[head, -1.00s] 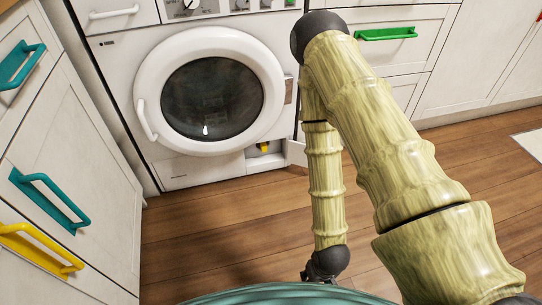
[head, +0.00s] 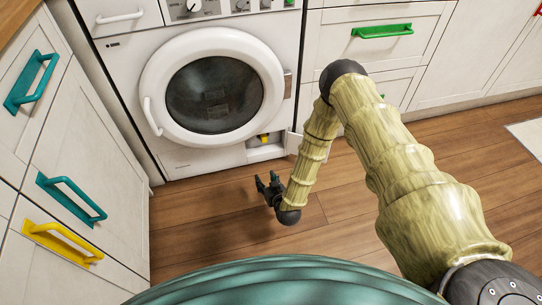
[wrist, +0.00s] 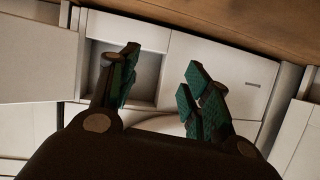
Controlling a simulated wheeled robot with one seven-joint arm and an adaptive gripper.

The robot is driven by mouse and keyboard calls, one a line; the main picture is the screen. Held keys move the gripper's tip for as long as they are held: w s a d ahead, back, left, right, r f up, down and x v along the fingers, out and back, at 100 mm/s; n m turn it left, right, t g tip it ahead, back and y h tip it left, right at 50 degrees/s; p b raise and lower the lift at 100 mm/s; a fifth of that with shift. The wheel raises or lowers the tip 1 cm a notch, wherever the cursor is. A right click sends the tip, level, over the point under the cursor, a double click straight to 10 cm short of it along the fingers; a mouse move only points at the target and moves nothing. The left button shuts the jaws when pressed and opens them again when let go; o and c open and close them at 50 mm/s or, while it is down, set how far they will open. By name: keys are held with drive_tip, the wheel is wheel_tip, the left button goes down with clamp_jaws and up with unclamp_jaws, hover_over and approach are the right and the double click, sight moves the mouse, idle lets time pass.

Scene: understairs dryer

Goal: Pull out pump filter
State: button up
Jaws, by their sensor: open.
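The pump filter (head: 264,138) is a small yellow piece in an open recess at the lower right of the white front-loading machine (head: 190,160). The recess's small white flap (head: 292,143) stands open to its right. My gripper (head: 267,180) is open and empty, low over the floor, in front of the recess and apart from it. In the wrist view, my gripper's two green-padded fingers (wrist: 160,85) are spread. The recess (wrist: 145,65) shows there behind and beside the left finger. The filter cannot be made out in that view.
The machine's round door (head: 213,95) is closed above the recess. White cabinets with teal handles (head: 70,198) and a yellow handle (head: 62,243) stand close on the left. A drawer with a green handle (head: 382,31) is at upper right. Wooden floor (head: 200,215) is clear in front.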

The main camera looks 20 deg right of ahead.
sight(265, 138)
drive_tip(key=w+d+r+t+b, duration=0.1)
drive_tip(key=w, duration=0.5)
drive_tip(key=w+d+r+t+h+b, duration=0.1)
drive_tip(key=w+d+t, duration=0.1)
drive_tip(key=w, duration=0.5)
drive_tip(key=w+d+r+t+b, duration=0.1)
drive_tip(key=w+b, duration=0.1)
drive_tip(key=w, duration=0.4)
drive_tip(key=shift+w+d+r+m+t+h, duration=0.2)
drive_tip(key=shift+w+r+m+t+h, duration=0.1)
drive_tip(key=shift+r+t+h, duration=0.1)
drive_tip(key=shift+s, duration=0.1)
clamp_jaws()
